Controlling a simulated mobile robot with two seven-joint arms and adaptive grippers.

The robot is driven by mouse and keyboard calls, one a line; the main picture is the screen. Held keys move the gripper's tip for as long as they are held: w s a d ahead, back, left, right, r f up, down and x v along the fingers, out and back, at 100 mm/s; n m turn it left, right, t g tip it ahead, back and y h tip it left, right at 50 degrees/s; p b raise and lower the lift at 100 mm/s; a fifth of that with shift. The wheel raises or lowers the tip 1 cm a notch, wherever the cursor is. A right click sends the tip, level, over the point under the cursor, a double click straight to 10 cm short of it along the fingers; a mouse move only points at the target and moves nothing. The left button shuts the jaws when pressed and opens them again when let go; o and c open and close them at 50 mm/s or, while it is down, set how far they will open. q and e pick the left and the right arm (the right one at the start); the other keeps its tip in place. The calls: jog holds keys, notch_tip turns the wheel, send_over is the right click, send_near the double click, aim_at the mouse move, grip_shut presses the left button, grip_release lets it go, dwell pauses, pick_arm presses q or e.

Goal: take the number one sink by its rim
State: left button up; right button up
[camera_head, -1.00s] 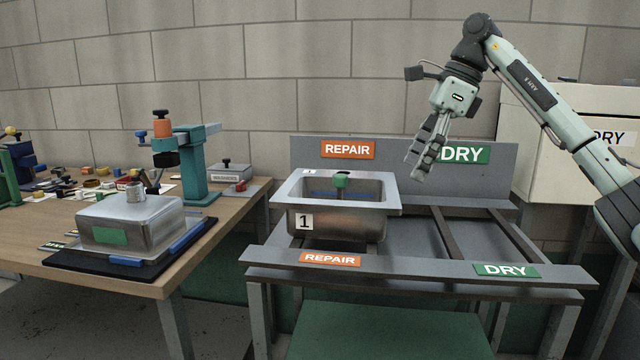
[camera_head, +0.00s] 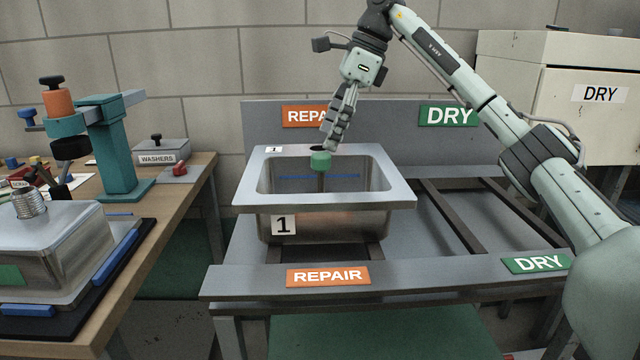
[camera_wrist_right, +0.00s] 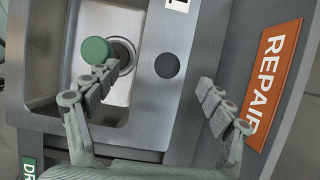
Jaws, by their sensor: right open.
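The number one sink (camera_head: 390,196) is a steel basin with a flat rim, standing upright in the REPAIR half of the rack. A "1" label (camera_head: 284,225) is on its front, and a smaller one on its back rim. A green-topped stem (camera_head: 320,161) stands in the basin. My right gripper (camera_head: 331,145) is open and empty, pointing down at the back rim. In the right wrist view the gripper (camera_wrist_right: 155,88) has one finger over the basin side and the other on the backboard side, with the rim between them in the picture. Contact cannot be told.
The DRY half of the rack (camera_head: 481,184) is empty, with open slats. An orange REPAIR sign (camera_wrist_right: 270,80) on the backboard is close to one finger. At left, a wooden bench (camera_head: 165,235) holds another sink (camera_head: 50,240), a teal stand (camera_head: 118,150) and a washers box (camera_head: 161,152).

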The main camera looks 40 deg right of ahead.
aim_at(322, 149)
jog(key=shift+x, duration=1.55)
jog(key=shift+w+d+f, duration=0.1)
jog(key=shift+f, duration=0.2)
jog(key=c, duration=1.7)
jog(key=shift+r, duration=0.1)
jog(key=shift+c, duration=0.4)
